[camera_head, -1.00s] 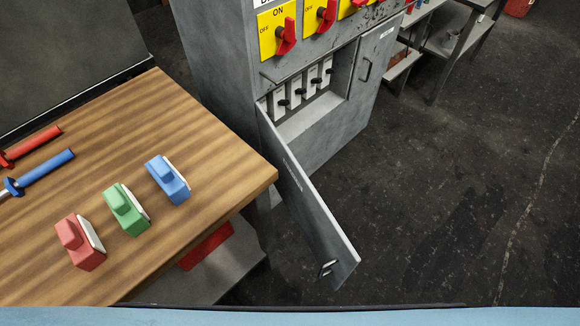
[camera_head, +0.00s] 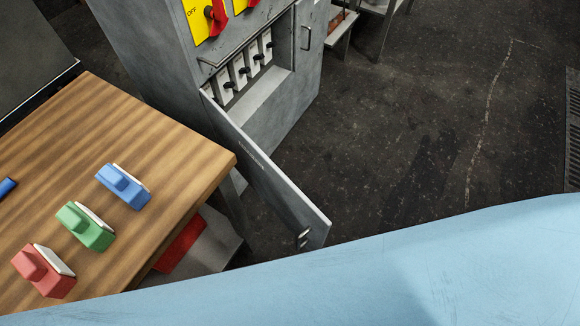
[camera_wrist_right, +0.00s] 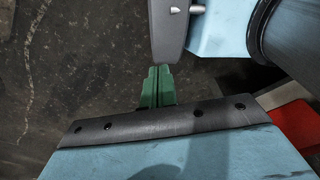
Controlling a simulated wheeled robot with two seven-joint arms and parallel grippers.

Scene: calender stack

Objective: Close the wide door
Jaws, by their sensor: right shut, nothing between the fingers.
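The wide door (camera_head: 262,172) is a long grey metal panel on the lower front of the grey cabinet (camera_head: 155,60). In the head view it stands wide open, swung out toward me past the table corner, with a small handle (camera_head: 303,239) near its free end. Behind it, the opening shows a row of black switches (camera_head: 246,72). My right gripper (camera_wrist_right: 157,88) shows only in the right wrist view, its green fingers shut and empty above dark floor. The door is not recognizable in that view, so their distance cannot be told. My left gripper is not in view.
A wooden table (camera_head: 180,150) stands left of the door, holding red (camera_head: 42,270), green (camera_head: 85,226) and blue (camera_head: 123,186) blocks. A red object (camera_head: 180,243) lies beneath it. Dark floor (camera_head: 400,130) right of the door is clear. A floor grate (camera_head: 573,130) lies far right.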

